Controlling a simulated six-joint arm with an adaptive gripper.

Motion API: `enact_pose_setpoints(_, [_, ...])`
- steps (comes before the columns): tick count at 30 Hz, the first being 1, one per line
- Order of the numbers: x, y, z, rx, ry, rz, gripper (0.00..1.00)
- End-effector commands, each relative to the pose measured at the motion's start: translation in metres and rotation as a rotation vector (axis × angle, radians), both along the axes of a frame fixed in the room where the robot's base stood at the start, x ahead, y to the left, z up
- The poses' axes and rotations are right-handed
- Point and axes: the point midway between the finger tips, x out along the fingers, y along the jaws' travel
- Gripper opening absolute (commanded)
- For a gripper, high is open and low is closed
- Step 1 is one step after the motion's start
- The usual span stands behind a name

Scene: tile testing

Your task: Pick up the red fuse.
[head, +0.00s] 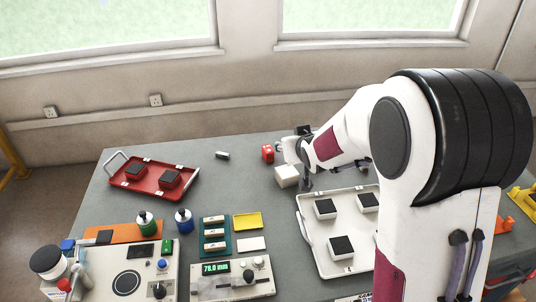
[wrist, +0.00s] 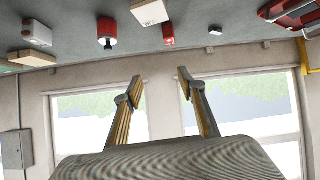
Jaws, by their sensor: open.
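A small red block (head: 267,153) with pale markings stands on the grey table's far part, just left of my gripper (head: 292,165). It also shows in the wrist view (wrist: 168,35), beyond the fingertips. A red cylinder with a black end (wrist: 107,30) shows left of it in the wrist view; I cannot make it out in the head view. I cannot tell for certain which of these two is the red fuse. My gripper (wrist: 160,82) is open, with nothing between its fingers. My arm covers part of the table's right side in the head view.
A pale block (head: 287,177) stands close to the gripper. A small dark and white piece (head: 222,155) lies to the left, before a red tray (head: 148,186). A white tray (head: 312,252) holds dark-topped blocks.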

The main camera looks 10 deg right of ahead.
Motion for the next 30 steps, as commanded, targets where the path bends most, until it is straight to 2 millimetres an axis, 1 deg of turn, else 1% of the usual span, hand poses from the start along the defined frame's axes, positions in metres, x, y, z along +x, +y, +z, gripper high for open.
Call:
enact_pose_setpoints(1, [0.007, 0.001, -0.009, 0.004, -0.006, 0.005, 0.40])
enact_pose_setpoints(6, [0.032, 0.005, -0.031, 0.016, -0.045, 0.028, 0.40])
enact_pose_setpoints(16, [0.070, 0.015, -0.079, 0.051, -0.120, 0.076, 0.40])
enact_pose_setpoints(21, [0.084, 0.020, -0.102, 0.072, -0.155, 0.100, 0.40])
enact_pose_setpoints(24, [0.088, 0.023, -0.112, 0.081, -0.169, 0.110, 0.40])
enact_pose_setpoints(30, [0.093, 0.025, -0.120, 0.090, -0.186, 0.119, 0.40])
